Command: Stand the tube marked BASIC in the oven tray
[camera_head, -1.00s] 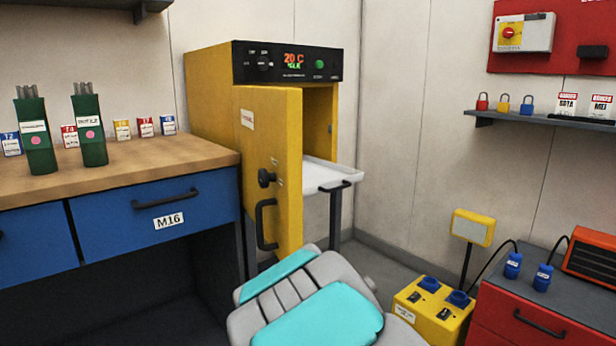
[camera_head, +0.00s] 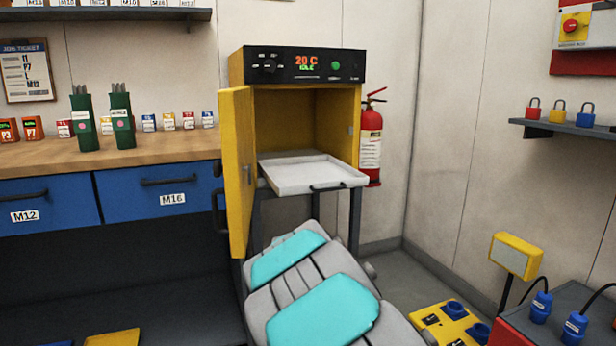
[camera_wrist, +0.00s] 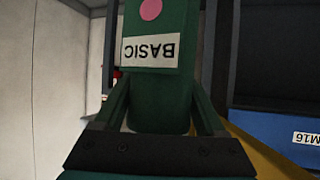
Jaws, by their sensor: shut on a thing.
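The green tube marked BASIC (camera_wrist: 155,85) fills the middle of the wrist view, its white label upside down and a pink dot beside the label. My gripper (camera_wrist: 160,115) is shut on it, with a finger on each side. In the head view the white oven tray (camera_head: 310,175) sticks out of the yellow oven (camera_head: 350,115), and its visible surface is bare. The oven door (camera_head: 238,170) stands open on the left. My gripper and the held tube do not show in the head view.
Two other green tubes, a left one (camera_head: 83,120) and a right one (camera_head: 122,117), stand on the wooden bench (camera_head: 180,148) among small boxes. A fire extinguisher (camera_head: 370,140) hangs right of the oven. A yellow socket box (camera_head: 450,325) and red cabinet (camera_head: 520,335) stand at lower right.

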